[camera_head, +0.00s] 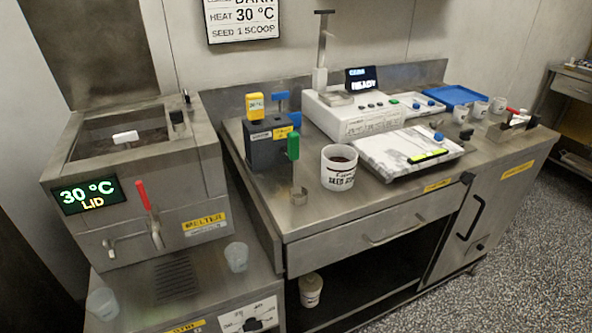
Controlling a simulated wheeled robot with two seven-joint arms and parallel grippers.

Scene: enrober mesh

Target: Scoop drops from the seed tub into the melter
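The seed tub (338,176) is a white tub with dark lettering and dark contents, standing upright on the steel worktop. Left of it is a scoop (293,150) with a green upright handle and a small metal cup at its lower end. The melter (140,213) is the steel box at the left; its display (88,195) reads 30 °C LID. Its top has a recessed rectangle with something dark inside and a white handle (125,137) at the front; I cannot tell how far a lid covers it. Neither gripper shows.
A dark block (268,150) with yellow and blue handled tools stands behind the scoop. A white machine (365,115) and a marbled slab (405,150) stand right of the tub.

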